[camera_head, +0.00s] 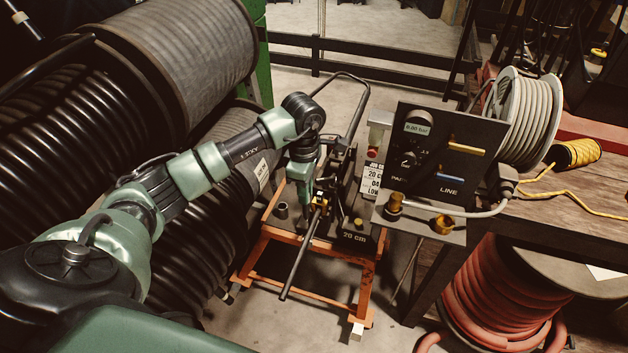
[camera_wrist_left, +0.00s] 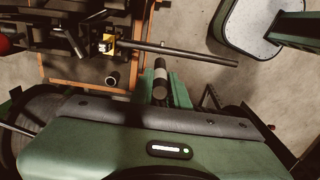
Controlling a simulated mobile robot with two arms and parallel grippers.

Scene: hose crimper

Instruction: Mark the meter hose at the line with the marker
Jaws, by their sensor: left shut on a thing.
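The dark meter hose (camera_head: 302,252) sticks out from the bench rig toward the front, with a yellow or brass piece (camera_head: 318,203) where it leaves the rig. In the left wrist view the hose (camera_wrist_left: 190,54) runs across the top, beyond my fingers. My left gripper (camera_head: 306,198) points down beside the rig, close to the hose's rear end. In the left wrist view my left gripper (camera_wrist_left: 160,88) is shut on a dark cylinder with a grey band, apparently the marker (camera_wrist_left: 160,72). Its tip looks near the hose; contact cannot be told. No line on the hose is clear. My right gripper is not in view.
The rig stands on an orange frame (camera_head: 364,290) with a "20 cm" label (camera_head: 355,237) and a small dark cup (camera_head: 281,211). A gauge panel (camera_head: 440,155) rises to the right. Large hose reels (camera_head: 190,60) crowd the left. Open floor lies in front.

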